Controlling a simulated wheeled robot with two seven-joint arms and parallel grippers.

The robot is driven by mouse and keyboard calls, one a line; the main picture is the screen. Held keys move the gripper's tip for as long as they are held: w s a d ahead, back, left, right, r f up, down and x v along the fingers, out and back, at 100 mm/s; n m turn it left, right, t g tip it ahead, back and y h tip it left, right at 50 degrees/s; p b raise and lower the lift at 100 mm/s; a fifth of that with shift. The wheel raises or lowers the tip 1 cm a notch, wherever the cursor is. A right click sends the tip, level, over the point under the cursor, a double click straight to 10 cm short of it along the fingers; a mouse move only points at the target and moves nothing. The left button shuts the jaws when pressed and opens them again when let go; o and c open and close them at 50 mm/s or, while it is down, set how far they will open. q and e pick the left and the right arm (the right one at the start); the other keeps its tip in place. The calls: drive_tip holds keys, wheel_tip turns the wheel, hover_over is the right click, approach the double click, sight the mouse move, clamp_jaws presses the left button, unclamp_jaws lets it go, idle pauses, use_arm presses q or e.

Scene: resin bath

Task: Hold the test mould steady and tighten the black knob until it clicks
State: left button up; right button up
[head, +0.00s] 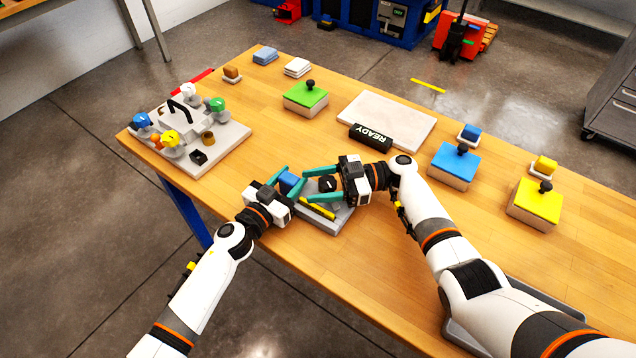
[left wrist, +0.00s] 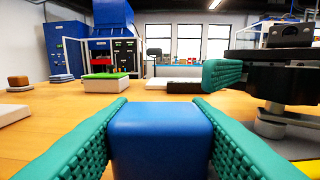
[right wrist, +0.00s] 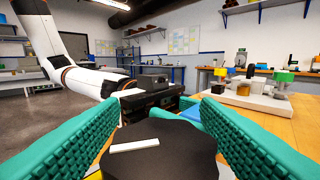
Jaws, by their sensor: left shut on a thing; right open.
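The test mould (head: 335,217) is a grey plate near the table's front edge, with a blue block, a yellow strip and a black knob on it. My left gripper (head: 286,184) is shut on the blue block (left wrist: 160,138), whose sides touch both teal fingers in the left wrist view. My right gripper (head: 309,185) is open, with its fingers on either side of the black knob (right wrist: 165,152). The knob has a white mark line on top. The fingers hide part of the mould, and I cannot tell whether they touch the knob.
A black READY display (head: 371,138) lies by a pale board (head: 400,115) behind the mould. Green (head: 306,96), blue (head: 453,160) and yellow (head: 537,202) lidded boxes stand behind and right. A grey fixture (head: 225,140) with coloured knobs stands left. Bare table lies between it and the mould.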

drive_tip(key=c, duration=1)
drive_tip(key=shift+a+m+t, duration=0.1)
drive_tip(key=shift+m+t, duration=0.2)
drive_tip(key=shift+t, duration=0.2)
drive_tip(key=m+t, duration=0.1)
drive_tip(key=t, duration=0.1)
drive_tip(key=shift+w+m+t, duration=0.1)
drive_tip(key=shift+m+t, duration=0.3)
drive_tip(key=m+t, duration=0.2)
drive_tip(key=t, duration=0.1)
drive_tip(key=m+t, duration=0.1)
drive_tip(key=t, duration=0.1)
drive_tip(key=shift+w+h, duration=0.3)
drive_tip(key=shift+h, duration=0.1)
drive_tip(key=m+t+h, duration=0.2)
drive_tip(key=t, duration=0.1)
drive_tip(key=m+t, duration=0.2)
drive_tip(key=shift+w+d+h, duration=0.2)
drive_tip(key=shift+w+h, duration=0.1)
drive_tip(key=shift+h, duration=0.1)
drive_tip(key=shift+w+d+m+t+h, duration=0.15)
drive_tip(key=shift+m+t+h, duration=0.6)
drive_tip(key=shift+t+h, duration=0.1)
drive_tip(key=shift+w+d+m+t+h, duration=0.1)
drive_tip(key=shift+m+t+h, duration=0.65)
drive_tip(key=shift+t+h, duration=0.1)
